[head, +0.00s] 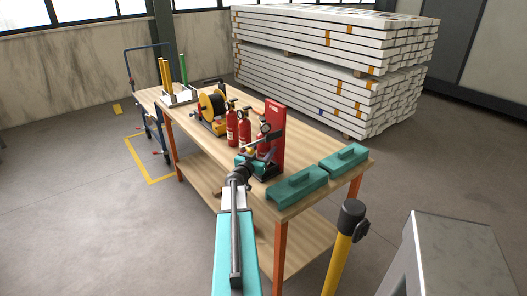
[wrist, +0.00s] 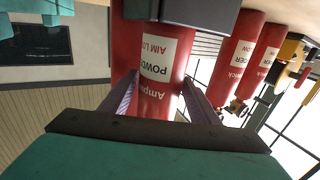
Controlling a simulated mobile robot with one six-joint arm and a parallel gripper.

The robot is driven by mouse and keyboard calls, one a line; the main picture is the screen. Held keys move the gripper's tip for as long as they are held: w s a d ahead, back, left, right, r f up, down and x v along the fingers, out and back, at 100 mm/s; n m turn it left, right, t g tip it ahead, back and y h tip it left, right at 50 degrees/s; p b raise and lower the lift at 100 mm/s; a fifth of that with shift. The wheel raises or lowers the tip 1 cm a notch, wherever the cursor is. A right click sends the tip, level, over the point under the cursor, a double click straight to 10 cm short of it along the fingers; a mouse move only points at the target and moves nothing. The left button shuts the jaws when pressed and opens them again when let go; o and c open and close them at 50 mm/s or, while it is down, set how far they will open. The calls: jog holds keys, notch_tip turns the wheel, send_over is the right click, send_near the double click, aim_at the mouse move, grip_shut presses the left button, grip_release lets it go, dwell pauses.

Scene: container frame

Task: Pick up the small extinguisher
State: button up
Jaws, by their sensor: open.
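In the wrist view, which looks upside down, a red extinguisher (wrist: 150,92) with a white label stands between the two fingers of my gripper (wrist: 158,82). The fingers are open, one on each side of it; I cannot tell whether either touches it. In the head view my gripper (head: 248,160) is at the near side of the table, close to the extinguishers. Red extinguishers (head: 231,124) (head: 245,132) stand in a row there, and another (head: 263,143) is partly hidden by my arm. Two more red extinguishers (wrist: 237,65) (wrist: 262,65) show beside it in the wrist view.
A red upright stand (head: 276,130) is just right of the extinguishers on the wooden table (head: 320,156). Teal boxes (head: 296,187) (head: 344,157) lie at the right end. A cable reel (head: 212,106) stands to the left. White stacked beams (head: 330,60) are behind.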

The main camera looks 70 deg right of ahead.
aim_at(264, 143)
grip_shut()
jog(key=shift+r, duration=0.1)
dwell(0.3)
jog(key=shift+r, duration=0.15)
jog(key=shift+r+p, duration=1.35)
jog(key=shift+p, duration=0.3)
jog(key=shift+f+b, duration=0.2)
jog(key=shift+b, duration=0.15)
jog(key=shift+w+b, duration=0.1)
jog(key=shift+b, duration=0.3)
jog(key=shift+w+a+f+h+b, duration=0.15)
jog(key=shift+a+h+b, duration=0.15)
jog(key=shift+b, duration=0.5)
